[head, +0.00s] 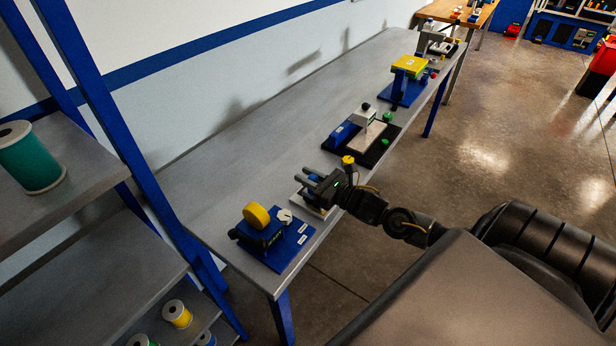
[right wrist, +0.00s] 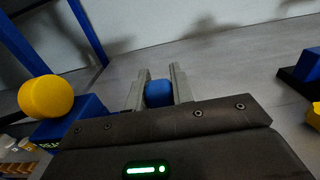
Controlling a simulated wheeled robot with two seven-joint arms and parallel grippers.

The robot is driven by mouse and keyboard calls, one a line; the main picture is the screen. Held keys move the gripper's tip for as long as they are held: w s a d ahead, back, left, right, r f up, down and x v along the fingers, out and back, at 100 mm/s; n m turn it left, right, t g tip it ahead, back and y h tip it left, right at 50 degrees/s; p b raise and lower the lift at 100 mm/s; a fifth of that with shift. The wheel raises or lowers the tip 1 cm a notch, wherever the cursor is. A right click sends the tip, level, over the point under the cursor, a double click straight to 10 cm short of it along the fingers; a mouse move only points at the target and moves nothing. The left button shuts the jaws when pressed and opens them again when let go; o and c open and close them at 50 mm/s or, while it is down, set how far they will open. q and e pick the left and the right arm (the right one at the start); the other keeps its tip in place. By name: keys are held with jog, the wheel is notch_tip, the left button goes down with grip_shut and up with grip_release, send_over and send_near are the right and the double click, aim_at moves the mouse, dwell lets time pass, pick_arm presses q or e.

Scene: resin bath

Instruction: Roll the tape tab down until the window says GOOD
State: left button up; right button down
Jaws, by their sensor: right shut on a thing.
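My right gripper (head: 308,184) reaches over the bench from the right. In the right wrist view its two grey fingers (right wrist: 158,88) are shut on a blue rounded knob (right wrist: 159,94). The knob's lower part is hidden by the gripper body. Under the gripper a small station with a pale plate (head: 314,209) partly shows. A tape tab cannot be made out. Left of it stands a blue unit (head: 262,236) with a yellow roll (head: 256,215) and a white dial (head: 285,215). No window saying GOOD can be read. My left gripper is not in view.
The grey bench (head: 208,200) runs away to the upper right. A station with a black base (head: 374,155) and a yellow-topped blue stand (head: 408,67) stand farther along it. A blue-framed shelf (head: 70,185) with spools is at left.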

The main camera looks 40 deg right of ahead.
jog(key=shift+d, duration=0.15)
jog(key=shift+w+d+b, duration=0.3)
jog(key=shift+d+b, duration=0.1)
jog(key=shift+d, duration=0.55)
jog(key=shift+a, duration=0.25)
jog(key=shift+s+a, duration=0.35)
jog(key=shift+a, duration=0.55)
jog(key=shift+w+d, duration=0.1)
jog(key=shift+d, duration=0.1)
jog(key=shift+w+d, duration=0.25)
jog(key=shift+d, duration=0.7)
